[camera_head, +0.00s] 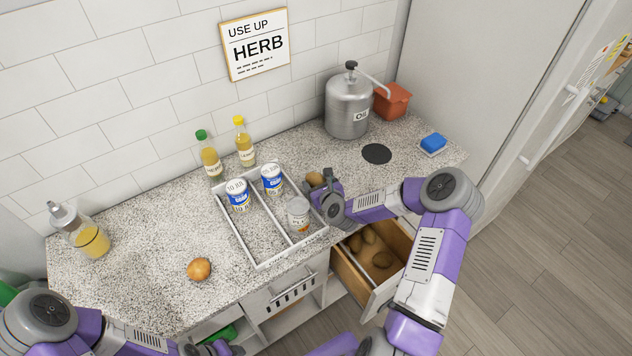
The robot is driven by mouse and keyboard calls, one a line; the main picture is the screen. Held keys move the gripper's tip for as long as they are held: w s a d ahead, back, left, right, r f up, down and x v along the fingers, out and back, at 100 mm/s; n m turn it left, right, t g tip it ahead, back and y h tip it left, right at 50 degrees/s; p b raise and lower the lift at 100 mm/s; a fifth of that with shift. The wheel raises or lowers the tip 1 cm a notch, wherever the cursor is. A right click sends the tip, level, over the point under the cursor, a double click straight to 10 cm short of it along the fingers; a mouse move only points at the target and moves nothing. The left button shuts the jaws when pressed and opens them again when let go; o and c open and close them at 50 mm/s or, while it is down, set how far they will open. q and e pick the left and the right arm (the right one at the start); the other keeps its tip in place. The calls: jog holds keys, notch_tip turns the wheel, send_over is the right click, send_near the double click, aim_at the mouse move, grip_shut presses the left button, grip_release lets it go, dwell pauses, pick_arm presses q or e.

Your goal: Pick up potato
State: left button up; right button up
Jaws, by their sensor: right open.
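A brown potato (314,179) lies on the speckled counter, to the right of the white divided tray (236,232). My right gripper (319,190) is open right beside this potato and partly covers it; I cannot tell whether the fingers touch it. Several more potatoes (381,260) lie in the open wooden drawer (351,284) below the counter edge. My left gripper (216,349) is low at the bottom edge of the view, in front of the cabinet, and its fingers are too hidden to judge.
Cans (238,195) and a jar (298,214) stand in the tray. Two bottles (210,156) stand behind it. A round onion (199,269) lies at the front left. A steel oil can (348,103) and an orange pot (392,101) stand at the back right.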

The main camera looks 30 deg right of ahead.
jog(key=shift+c, duration=0.3)
jog(key=shift+w, duration=0.1)
jog(key=c, duration=0.8)
